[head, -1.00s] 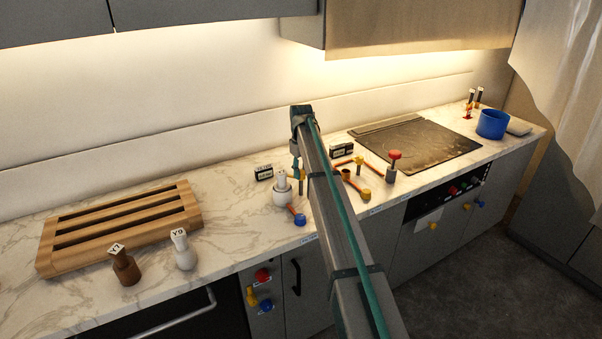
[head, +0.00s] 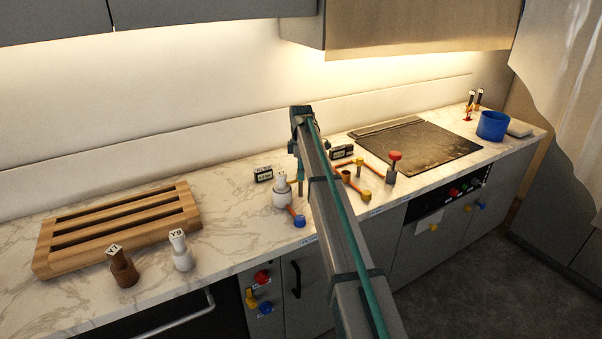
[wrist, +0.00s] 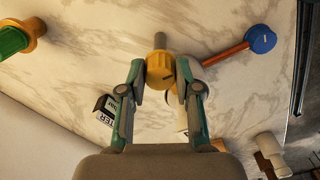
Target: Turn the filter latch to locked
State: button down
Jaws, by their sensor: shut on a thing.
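The yellow-orange knob (wrist: 160,70), apparently the filter latch, fills the gap between my two fingers in the wrist view. It has a dark line on its face, and a short grey shaft (wrist: 159,42) extends past it. My gripper (wrist: 163,84) is shut on this knob, one finger against each side. In the head view, my arm and gripper hide the knob; a grey post (head: 300,188) shows below the gripper. A small label block (wrist: 108,108), partly legible, lies to the left behind the left finger. I cannot read a locked mark.
A red-orange lever with a blue end (wrist: 262,39) lies close on the right. A white pot-like piece (head: 281,195) stands left of the post. Yellow-capped pipe pieces (head: 364,192) and a red-topped post (head: 394,160) stand to the right. A wooden rack (head: 110,230) is far left.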

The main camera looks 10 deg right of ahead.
jog(key=shift+n, duration=0.5)
jog(key=c, duration=0.8)
grip_release()
notch_tip(320, 180, up, 12)
jog(key=shift+r, duration=0.1)
